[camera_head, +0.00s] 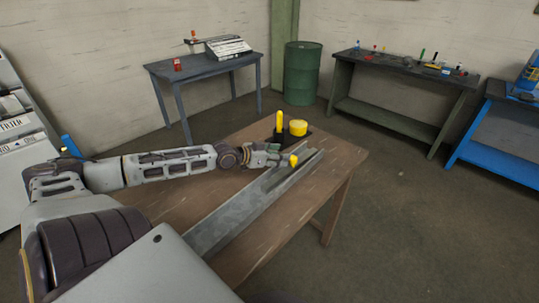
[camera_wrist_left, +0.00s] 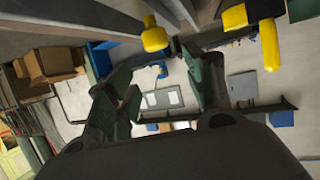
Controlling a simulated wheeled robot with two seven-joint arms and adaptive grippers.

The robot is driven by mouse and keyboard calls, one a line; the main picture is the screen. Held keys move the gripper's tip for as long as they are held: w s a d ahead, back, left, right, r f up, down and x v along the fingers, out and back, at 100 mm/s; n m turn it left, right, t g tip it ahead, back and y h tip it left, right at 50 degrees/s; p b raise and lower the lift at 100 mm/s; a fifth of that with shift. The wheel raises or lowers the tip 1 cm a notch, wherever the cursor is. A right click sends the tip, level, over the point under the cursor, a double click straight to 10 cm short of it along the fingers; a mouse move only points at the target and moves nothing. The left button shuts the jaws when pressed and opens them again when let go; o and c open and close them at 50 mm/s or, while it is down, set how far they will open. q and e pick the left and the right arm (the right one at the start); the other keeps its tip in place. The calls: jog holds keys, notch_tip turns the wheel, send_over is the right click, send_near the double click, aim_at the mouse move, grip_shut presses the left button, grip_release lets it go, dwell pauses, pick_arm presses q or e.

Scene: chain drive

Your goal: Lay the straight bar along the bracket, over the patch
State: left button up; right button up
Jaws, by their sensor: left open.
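A long grey metal piece (camera_head: 240,212) runs diagonally along the brown table (camera_head: 165,205). Near its far end are two raised grey edges with a groove between them; I cannot tell bar from bracket here, and I cannot make out the patch. A small yellow-ended part (camera_head: 293,160) stands at that far end. My left gripper (camera_head: 276,156) is just left of this end, close to the yellow part. In the left wrist view its fingers (camera_wrist_left: 172,98) are spread with nothing between them. Grey lengths and a yellow knob (camera_wrist_left: 154,36) show above the fingers. My right gripper is out of view.
A black base with a yellow upright handle (camera_head: 279,121) and a round yellow piece (camera_head: 298,127) sits at the table's back corner. The table's left part is bare. A green drum (camera_head: 302,73) and other benches stand beyond, across open floor.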

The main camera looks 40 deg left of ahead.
pick_arm(q)
jog(key=shift+s+a+r, duration=0.1)
jog(key=shift+s+r, duration=0.05)
jog(key=shift+s, duration=0.2)
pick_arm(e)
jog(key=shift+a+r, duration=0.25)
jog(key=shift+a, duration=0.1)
pick_arm(q)
jog(key=shift+s+p, duration=0.15)
jog(key=shift+p, duration=0.2)
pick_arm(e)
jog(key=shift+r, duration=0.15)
pick_arm(q)
jog(key=shift+s+a+r+p, duration=0.2)
jog(key=shift+s+r+p, duration=0.1)
jog(key=shift+s+p, duration=0.25)
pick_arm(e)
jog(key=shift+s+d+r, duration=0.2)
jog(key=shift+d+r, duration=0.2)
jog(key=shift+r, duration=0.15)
pick_arm(q)
jog(key=shift+s, duration=0.1)
jog(key=shift+s+a+r+p, duration=0.2)
jog(key=shift+s+r+p, duration=0.1)
jog(key=shift+s+p, duration=0.15)
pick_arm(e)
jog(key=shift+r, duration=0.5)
